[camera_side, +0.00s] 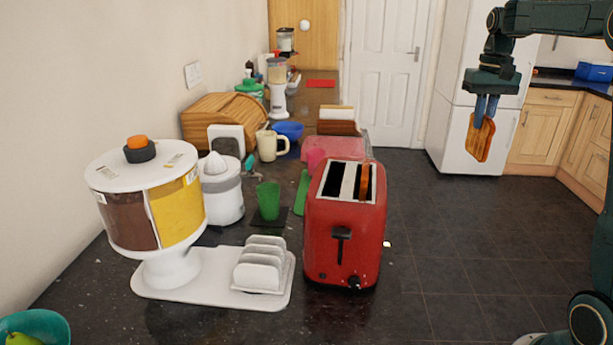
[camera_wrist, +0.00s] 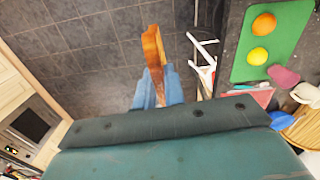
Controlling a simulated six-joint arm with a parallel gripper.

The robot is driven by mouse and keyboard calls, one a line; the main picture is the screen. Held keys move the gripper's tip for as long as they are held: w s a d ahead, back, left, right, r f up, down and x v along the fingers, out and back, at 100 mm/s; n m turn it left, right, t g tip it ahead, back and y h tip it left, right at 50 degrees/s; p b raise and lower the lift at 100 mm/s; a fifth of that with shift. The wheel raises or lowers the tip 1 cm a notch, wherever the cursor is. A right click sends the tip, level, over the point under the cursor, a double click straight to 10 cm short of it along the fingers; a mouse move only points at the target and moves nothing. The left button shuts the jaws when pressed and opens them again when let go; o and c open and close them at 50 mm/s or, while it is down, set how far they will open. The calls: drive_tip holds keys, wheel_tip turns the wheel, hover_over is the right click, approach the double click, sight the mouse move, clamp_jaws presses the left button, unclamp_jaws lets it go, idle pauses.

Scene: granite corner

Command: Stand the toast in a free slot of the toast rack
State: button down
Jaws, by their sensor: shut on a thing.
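My gripper (camera_side: 486,108) is at the upper right in the side view, in the air over the floor. Its blue fingers are shut on a slice of brown toast (camera_side: 480,140), which hangs below them, slightly tilted. In the wrist view the toast (camera_wrist: 153,48) shows nearly edge-on beyond the fingertips (camera_wrist: 158,88). The toast rack (camera_side: 262,266) appears to be the white piece with several rounded upright dividers at the front of the counter, far left of and lower than my gripper. I see no toast in it, though its slots are narrow from this angle.
A red toaster (camera_side: 345,225) stands right of the rack, with a brown slice (camera_side: 365,182) in one slot. A white dispenser (camera_side: 150,205) stands left of it. A juicer (camera_side: 221,190), green cup (camera_side: 268,201) and mug (camera_side: 271,146) stand behind. Open floor lies between counter and gripper.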

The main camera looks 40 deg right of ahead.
drive_tip(key=shift+r, duration=1.55)
drive_tip(key=w+a+n, duration=0.4)
drive_tip(key=w+a, duration=0.4)
drive_tip(key=a, duration=0.3)
drive_tip(key=w+a+n, duration=0.5)
drive_tip(key=w+a, duration=0.3)
drive_tip(key=a, duration=0.4)
drive_tip(key=w+a+n, duration=0.1)
drive_tip(key=a+n, duration=0.7)
drive_tip(key=a, duration=1.8)
wheel_tip(320, 180, down, 9)
drive_tip(key=shift+w+r, duration=0.15)
drive_tip(key=shift+r, duration=0.05)
drive_tip(key=shift+f, duration=0.25)
wheel_tip(320, 180, down, 9)
drive_tip(key=shift+r, duration=0.15)
